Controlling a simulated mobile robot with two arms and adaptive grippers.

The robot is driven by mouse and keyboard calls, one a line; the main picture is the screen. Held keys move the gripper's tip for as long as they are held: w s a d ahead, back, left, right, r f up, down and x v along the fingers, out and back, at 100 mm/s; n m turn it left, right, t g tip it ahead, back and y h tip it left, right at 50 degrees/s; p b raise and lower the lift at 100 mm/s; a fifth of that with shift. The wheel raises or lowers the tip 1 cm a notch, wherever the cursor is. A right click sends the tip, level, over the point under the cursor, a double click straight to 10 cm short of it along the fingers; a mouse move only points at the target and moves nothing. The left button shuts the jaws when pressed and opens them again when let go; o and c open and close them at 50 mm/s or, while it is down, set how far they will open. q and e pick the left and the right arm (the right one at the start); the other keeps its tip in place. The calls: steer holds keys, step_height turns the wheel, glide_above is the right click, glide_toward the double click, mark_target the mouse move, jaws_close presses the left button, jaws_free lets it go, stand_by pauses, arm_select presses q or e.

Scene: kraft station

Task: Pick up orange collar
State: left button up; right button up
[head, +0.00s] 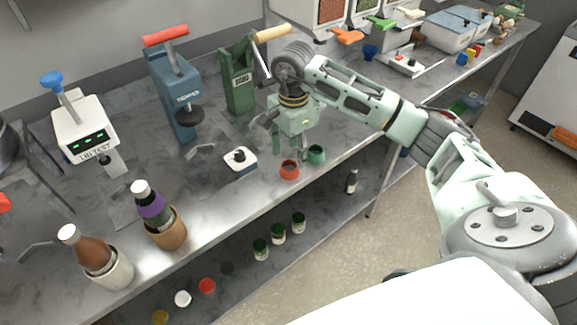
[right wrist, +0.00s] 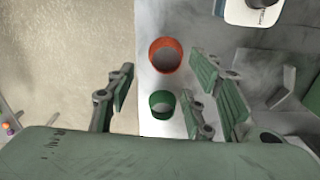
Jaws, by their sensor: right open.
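The orange collar (head: 289,173), a short red-orange ring, stands on the metal bench near its front edge. It also shows in the right wrist view (right wrist: 154,61), with its open top facing the camera. A similar green collar (head: 316,156) stands beside it to the right; in the right wrist view the green collar (right wrist: 162,113) is below the orange one. My right gripper (head: 289,142) hangs just above the collars, fingers pointing down, open and empty. In the right wrist view the right gripper (right wrist: 163,88) has its fingers spread on either side of the green collar. My left gripper is not in view.
A small white device (head: 240,160) sits left of the collars. A green press (head: 238,90) and a blue press (head: 177,100) stand behind. Bottles in cups (head: 168,232) stand at the front left. Jars (head: 278,234) are on the lower shelf. The floor beyond the bench edge is clear.

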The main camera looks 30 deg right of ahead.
mark_target(291, 164)
steer(key=f+p, duration=0.1)
steer(key=f, duration=0.1)
steer(key=f+p, duration=0.1)
steer(key=f, duration=0.1)
steer(key=shift+a, duration=0.2)
steer(key=shift+f, duration=0.5)
steer(key=shift+c, duration=0.5)
steer(key=c, duration=0.5)
